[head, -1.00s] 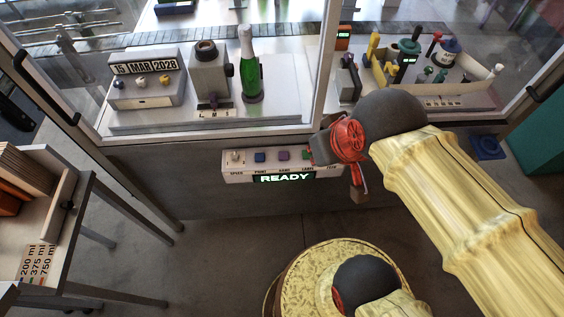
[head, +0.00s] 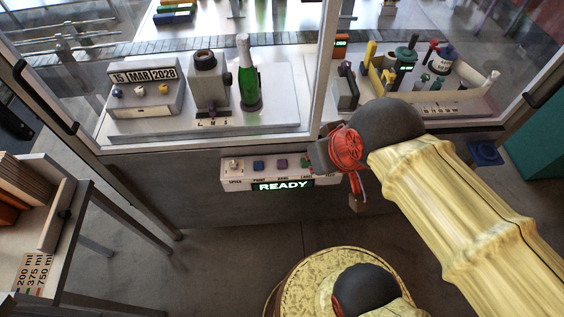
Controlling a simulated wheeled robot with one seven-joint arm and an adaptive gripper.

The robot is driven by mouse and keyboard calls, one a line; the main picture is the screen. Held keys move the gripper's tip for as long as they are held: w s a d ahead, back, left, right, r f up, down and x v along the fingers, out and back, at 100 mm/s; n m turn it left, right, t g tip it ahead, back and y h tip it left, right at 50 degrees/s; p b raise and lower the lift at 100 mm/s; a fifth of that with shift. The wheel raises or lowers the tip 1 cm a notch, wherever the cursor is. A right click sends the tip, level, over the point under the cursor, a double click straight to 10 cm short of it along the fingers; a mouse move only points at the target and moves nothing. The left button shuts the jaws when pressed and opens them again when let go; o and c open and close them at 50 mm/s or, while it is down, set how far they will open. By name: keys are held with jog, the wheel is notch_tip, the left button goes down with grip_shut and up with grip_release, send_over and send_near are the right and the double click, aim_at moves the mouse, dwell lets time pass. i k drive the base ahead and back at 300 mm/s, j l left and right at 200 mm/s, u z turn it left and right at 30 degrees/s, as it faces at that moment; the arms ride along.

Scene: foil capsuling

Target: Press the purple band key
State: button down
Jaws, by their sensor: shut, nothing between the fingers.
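The purple band key (head: 282,163) is on the front control panel (head: 226,179), third from the left and above the lit READY display (head: 283,186). A knob (head: 234,165) and a blue key (head: 258,165) sit to its left; a green key (head: 306,161) is to its right. My gripper (head: 357,204) hangs in front of the panel's right end, right of the purple key and apart from it. It is shut and empty. My wrist covers the panel's right end, so any key there is hidden.
Behind the glass frame stand a date block (head: 146,75), a grey device (head: 210,88), a green bottle (head: 248,85) and a tray of tools (head: 440,104). A side table (head: 62,215) stands at left.

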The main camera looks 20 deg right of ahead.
aim_at(282, 164)
jog(key=k+j+z, duration=0.1)
jog(key=j+z, duration=0.25)
jog(key=k+j+z, duration=0.15)
jog(key=z, duration=0.2)
jog(key=k+j+z, duration=0.15)
jog(key=z, duration=0.2)
